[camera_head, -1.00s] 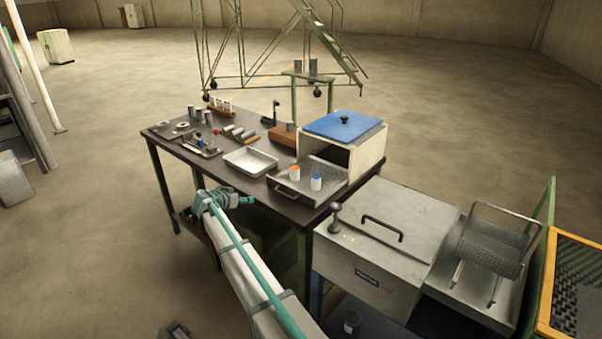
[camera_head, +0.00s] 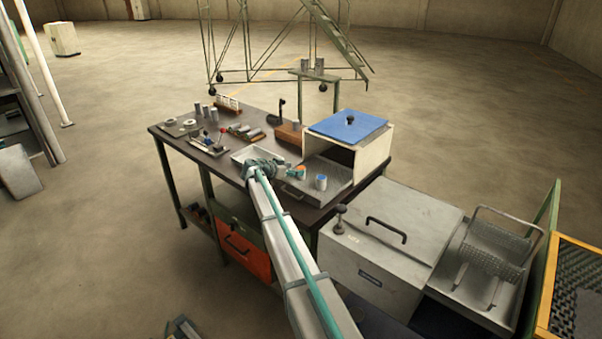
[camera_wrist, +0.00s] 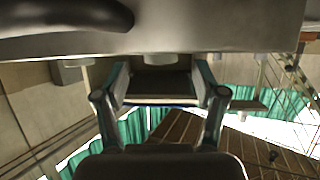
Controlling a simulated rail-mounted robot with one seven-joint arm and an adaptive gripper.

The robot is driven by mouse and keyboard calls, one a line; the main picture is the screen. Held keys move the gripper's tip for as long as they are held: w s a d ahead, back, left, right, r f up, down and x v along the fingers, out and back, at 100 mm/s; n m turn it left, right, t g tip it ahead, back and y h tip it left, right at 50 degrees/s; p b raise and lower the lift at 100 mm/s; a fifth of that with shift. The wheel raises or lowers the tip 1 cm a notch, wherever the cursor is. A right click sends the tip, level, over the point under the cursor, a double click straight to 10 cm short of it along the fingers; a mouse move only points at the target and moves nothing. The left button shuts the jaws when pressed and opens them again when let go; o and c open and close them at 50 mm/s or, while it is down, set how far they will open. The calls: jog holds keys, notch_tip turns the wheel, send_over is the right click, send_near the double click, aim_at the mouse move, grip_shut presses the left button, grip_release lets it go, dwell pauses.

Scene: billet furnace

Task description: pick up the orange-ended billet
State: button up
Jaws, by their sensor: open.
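The orange-ended billet (camera_head: 301,168) stands on the perforated tray (camera_head: 332,172) in front of the box with the blue lid, partly hidden by my gripper (camera_head: 289,171). A blue-ended billet (camera_head: 321,182) stands to its right on the same tray. My gripper is at the tray's left side, close beside the orange-ended billet; I cannot tell whether they touch. In the wrist view my gripper (camera_wrist: 162,78) shows two fingers spread apart. A grey surface with a dark curved handle (camera_wrist: 70,16) fills the top there. No orange end is visible in that view.
The blue-lidded box (camera_head: 352,138) stands behind the tray. A shallow metal pan (camera_head: 250,153) lies left of my gripper. Small parts and cylinders stand on the table's left. A large grey chest (camera_head: 390,238) with a handle stands at the right front.

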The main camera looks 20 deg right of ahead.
aim_at(300, 168)
jog(key=p+x, duration=0.1)
jog(key=x, duration=0.1)
jog(key=p+x, duration=0.1)
jog(key=x, duration=0.1)
jog(key=shift+w+d+r+p, duration=0.1)
jog(key=shift+r+p, duration=0.15)
jog(key=shift+p, duration=0.05)
jog(key=shift+w+d+f, duration=0.1)
jog(key=shift+d+f, duration=0.2)
jog(key=shift+d, duration=0.05)
jog(key=shift+r, duration=0.1)
grip_shut()
